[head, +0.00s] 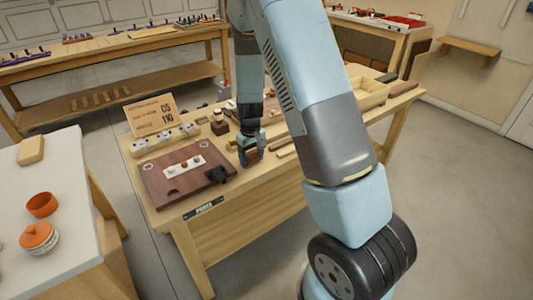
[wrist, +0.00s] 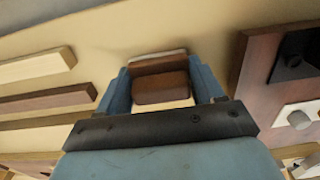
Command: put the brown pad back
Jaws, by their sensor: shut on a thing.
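My gripper (head: 250,158) is low over the wooden bench, just right of the dark red-brown board, and also shows in the wrist view (wrist: 163,88). Its two blue fingers are shut on the brown pad (wrist: 160,86), which sits between them with a paler strip along its far edge. In the head view the pad (head: 254,155) shows only as a small brown patch, partly hidden by the fingers. I cannot tell whether the pad touches the bench top.
The board (head: 160,185) carries a white plate (head: 184,166) and a black fixture (head: 216,175); its edge is close right of my gripper in the wrist view. Wooden strips (wrist: 45,100) lie to the left there. A sign (head: 152,115) stands behind the board.

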